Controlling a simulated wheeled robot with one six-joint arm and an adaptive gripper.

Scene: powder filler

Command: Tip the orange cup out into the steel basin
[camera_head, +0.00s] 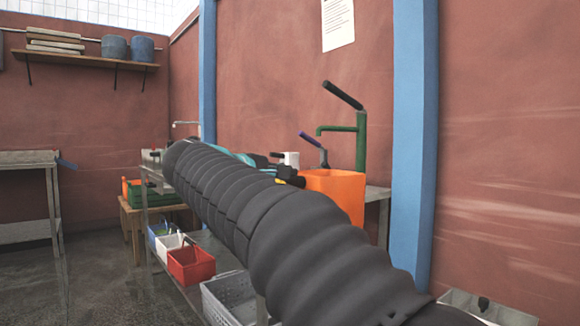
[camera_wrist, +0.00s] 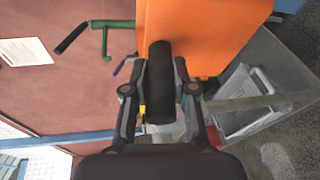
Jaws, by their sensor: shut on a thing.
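The orange cup (camera_head: 338,192) is right of centre in the head view, roughly upright, beside the far part of my arm. In the wrist view the cup (camera_wrist: 200,35) fills the upper middle, beyond the fingers. My gripper (camera_wrist: 160,95) is shut on the cup's thick black handle (camera_wrist: 159,60). In the head view my dark arm hides most of the gripper. The cup's contents cannot be seen. I cannot make out the steel basin; my arm and the cup cover much of the bench (camera_head: 376,193).
A green tap (camera_head: 361,145) with a black lever rises behind the cup, against the red wall. A blue post (camera_head: 412,130) stands right of it. Red (camera_head: 191,266) and white bins are on the bench's lower shelf, with a grey crate (camera_head: 228,300) nearer. Open floor lies left.

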